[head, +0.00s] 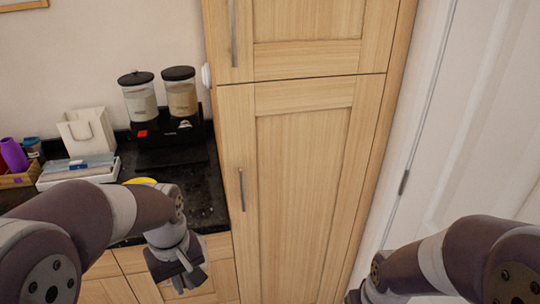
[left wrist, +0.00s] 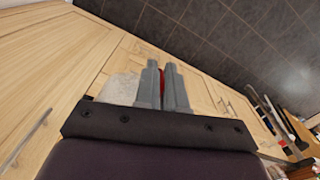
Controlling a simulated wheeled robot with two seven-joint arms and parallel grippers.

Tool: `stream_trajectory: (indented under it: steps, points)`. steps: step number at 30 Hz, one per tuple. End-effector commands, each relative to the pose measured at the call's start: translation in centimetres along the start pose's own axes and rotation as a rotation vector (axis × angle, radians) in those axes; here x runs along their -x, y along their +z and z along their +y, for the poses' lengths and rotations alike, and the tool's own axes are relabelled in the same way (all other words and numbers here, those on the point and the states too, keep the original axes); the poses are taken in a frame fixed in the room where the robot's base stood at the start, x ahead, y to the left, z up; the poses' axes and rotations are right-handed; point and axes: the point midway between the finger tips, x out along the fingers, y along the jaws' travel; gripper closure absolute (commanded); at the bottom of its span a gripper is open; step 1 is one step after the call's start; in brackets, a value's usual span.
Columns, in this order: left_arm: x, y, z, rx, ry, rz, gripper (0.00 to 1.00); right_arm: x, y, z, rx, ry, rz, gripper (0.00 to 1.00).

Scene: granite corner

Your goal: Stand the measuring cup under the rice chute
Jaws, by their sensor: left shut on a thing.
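A dispenser with two clear, dark-lidded canisters stands on the dark counter. Its left canister (head: 140,101) holds pale grain; its right canister (head: 181,97) holds tan grain. Its black base (head: 165,148) lies below them, with a red patch under the left canister. My left gripper (head: 182,277) hangs in front of the counter's front edge, low and below the dispenser. In the left wrist view its fingers (left wrist: 163,88) are shut on a red part. A pale, see-through body, seemingly the measuring cup (left wrist: 119,88), shows beside them, mostly hidden. My right gripper's fingers are out of frame.
A yellow thing (head: 140,181) shows behind my left arm. A tall wooden cabinet (head: 300,180) borders the counter at right.

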Motion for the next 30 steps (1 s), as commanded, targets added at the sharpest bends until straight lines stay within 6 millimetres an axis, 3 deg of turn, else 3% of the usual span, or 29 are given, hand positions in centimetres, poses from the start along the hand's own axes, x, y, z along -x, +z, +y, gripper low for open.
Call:
stream_trajectory:
  steps: [5, 8, 13, 18, 21, 30]
  points:
    - [-2.1, -4.1, 2.5, -0.257, -0.002, -0.004, 1.0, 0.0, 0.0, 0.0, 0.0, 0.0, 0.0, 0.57]
    - [-4.4, -6.5, 3.8, -0.399, -0.003, -0.006, 1.0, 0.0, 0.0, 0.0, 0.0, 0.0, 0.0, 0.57]
    - [-10.8, -9.7, 5.0, -0.571, -0.002, -0.007, 1.0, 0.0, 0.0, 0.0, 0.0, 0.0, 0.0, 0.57]
    - [-16.5, -9.8, 4.4, -0.571, -0.001, -0.004, 1.0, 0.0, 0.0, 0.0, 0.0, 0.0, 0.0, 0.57]
    - [-18.4, -9.1, 3.8, -0.565, -0.001, -0.003, 1.0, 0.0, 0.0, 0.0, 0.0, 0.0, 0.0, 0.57]
    - [-19.2, -8.8, 3.4, -0.559, 0.0, 0.001, 1.0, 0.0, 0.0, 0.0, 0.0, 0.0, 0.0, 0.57]
